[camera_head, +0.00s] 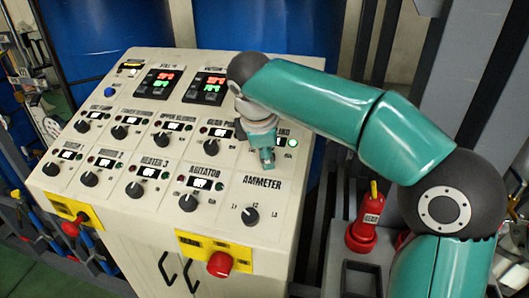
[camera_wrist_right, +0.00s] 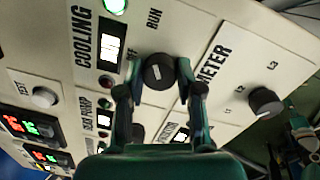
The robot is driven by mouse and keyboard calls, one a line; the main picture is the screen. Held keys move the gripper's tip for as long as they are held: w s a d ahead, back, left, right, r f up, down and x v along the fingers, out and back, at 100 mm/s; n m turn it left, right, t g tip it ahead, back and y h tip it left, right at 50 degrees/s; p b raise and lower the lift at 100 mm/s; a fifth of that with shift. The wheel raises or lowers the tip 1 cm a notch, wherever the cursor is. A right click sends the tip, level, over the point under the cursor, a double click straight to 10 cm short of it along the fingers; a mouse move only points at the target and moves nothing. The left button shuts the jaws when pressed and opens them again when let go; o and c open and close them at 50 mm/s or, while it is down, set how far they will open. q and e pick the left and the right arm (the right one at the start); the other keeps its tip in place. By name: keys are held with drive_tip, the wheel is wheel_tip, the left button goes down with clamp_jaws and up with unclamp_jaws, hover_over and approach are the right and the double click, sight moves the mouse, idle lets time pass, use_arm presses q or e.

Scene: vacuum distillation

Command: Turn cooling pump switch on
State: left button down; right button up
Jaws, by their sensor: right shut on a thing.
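The cooling pump switch is a round black knob (camera_wrist_right: 158,72) beside the label COOLING, with RUN and OFF marks around it in the right wrist view. My right gripper (camera_wrist_right: 157,82) has its two fingers on either side of this knob and is shut on it. A pale mark shows on the knob's face, but which label it points at is hard to tell. A green lamp (camera_wrist_right: 115,5) near the label is lit. In the head view my right gripper (camera_head: 267,160) reaches down to the panel's right side and hides the knob. My left gripper is not in view.
The sloped cream control panel (camera_head: 150,222) carries several other black knobs, close to my right gripper. The ammeter knob (camera_head: 250,215) is just below it. Two red digital displays stand at the top. A red object (camera_head: 362,232) stands right of the panel, near my right arm.

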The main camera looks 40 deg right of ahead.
drive_tip(key=shift+m, duration=0.3)
drive_tip(key=o, duration=1.2)
drive_tip(key=shift+d, duration=0.1)
drive_tip(key=shift+c, duration=0.2)
drive_tip(key=shift+r, duration=0.25)
drive_tip(key=v, duration=1.1)
drive_tip(key=shift+a, duration=0.25)
drive_tip(key=shift+s+r, duration=0.1)
drive_tip(key=shift+s, duration=0.05)
